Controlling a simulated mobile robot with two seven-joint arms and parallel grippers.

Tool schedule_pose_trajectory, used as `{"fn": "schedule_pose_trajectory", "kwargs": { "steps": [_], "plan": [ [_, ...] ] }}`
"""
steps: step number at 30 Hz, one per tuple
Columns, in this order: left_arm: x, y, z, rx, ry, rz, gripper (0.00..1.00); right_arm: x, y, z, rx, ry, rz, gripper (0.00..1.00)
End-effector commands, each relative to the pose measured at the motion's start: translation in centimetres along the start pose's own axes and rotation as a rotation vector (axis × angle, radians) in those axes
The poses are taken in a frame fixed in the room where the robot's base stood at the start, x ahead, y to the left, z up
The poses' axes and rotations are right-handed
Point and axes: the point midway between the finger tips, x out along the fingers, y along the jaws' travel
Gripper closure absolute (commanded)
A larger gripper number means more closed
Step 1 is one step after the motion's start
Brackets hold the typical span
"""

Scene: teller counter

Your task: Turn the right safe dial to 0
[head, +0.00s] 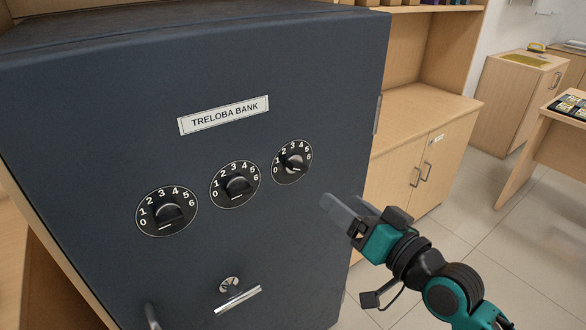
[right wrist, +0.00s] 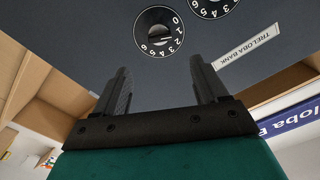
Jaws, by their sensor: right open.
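The dark blue safe (head: 110,110) fills the left of the head view, with three round black dials on its door. The right safe dial (head: 292,161) has white numbers 0 to 6 around a dark knob; its exact setting is too small to read. The dial also shows in the right wrist view (right wrist: 158,32), ahead of the fingers. My right gripper (head: 345,208) is open and empty, to the lower right of the right dial and apart from it. In the right wrist view its two fingers (right wrist: 160,80) stand apart with nothing between them. My left gripper is not in view.
The middle dial (head: 235,184) and left dial (head: 167,211) sit beside the right one. A keyhole knob (head: 229,285) and a metal handle (head: 237,300) are below. A wooden cabinet (head: 425,110) stands to the right of the safe. Tiled floor (head: 510,240) is open at right.

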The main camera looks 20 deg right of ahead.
Motion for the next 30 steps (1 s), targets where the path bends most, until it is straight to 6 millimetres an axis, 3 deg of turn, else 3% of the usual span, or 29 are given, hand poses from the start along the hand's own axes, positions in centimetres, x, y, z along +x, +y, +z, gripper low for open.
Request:
{"fn": "schedule_pose_trajectory", "kwargs": {
  "steps": [8, 21, 30],
  "plan": [
    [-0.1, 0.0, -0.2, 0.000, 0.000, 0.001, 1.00, 2.8, -0.1, -0.2, 0.004, 0.004, -0.003, 0.28],
    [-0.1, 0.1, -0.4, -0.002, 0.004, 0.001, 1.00, 10.8, -0.1, -0.1, 0.002, 0.001, -0.003, 0.28],
    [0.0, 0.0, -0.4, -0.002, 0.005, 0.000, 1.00, 12.8, -0.1, 0.1, 0.001, -0.001, -0.002, 0.28]
  ]
}}
